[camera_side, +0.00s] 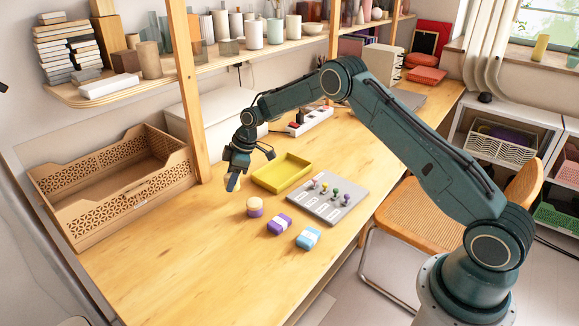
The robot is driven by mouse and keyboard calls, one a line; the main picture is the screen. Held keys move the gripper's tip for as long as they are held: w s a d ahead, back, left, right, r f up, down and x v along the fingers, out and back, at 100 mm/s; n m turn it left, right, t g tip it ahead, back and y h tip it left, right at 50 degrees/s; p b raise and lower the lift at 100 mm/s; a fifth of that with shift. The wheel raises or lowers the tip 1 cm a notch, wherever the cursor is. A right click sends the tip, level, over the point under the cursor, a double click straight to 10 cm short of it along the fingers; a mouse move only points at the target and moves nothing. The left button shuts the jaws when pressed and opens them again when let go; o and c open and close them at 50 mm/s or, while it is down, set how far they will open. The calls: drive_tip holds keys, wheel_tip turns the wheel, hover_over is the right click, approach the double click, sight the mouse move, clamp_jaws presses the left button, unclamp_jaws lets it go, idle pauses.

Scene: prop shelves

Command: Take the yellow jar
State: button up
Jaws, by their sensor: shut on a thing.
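My gripper (234,177) is above the table, left of the yellow tray, with its fingers pointing down. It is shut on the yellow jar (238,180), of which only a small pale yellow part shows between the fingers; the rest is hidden. The jar appears to be held above the table top.
A shallow yellow tray (283,172) and a grey pegboard (327,199) lie behind. A wooden crate (117,195) and shelf post (187,90) are left. The front-left table is clear.

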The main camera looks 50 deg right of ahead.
wheel_tip(320, 180, up, 16)
drive_tip(key=shift+f, duration=0.15)
idle(0.7)
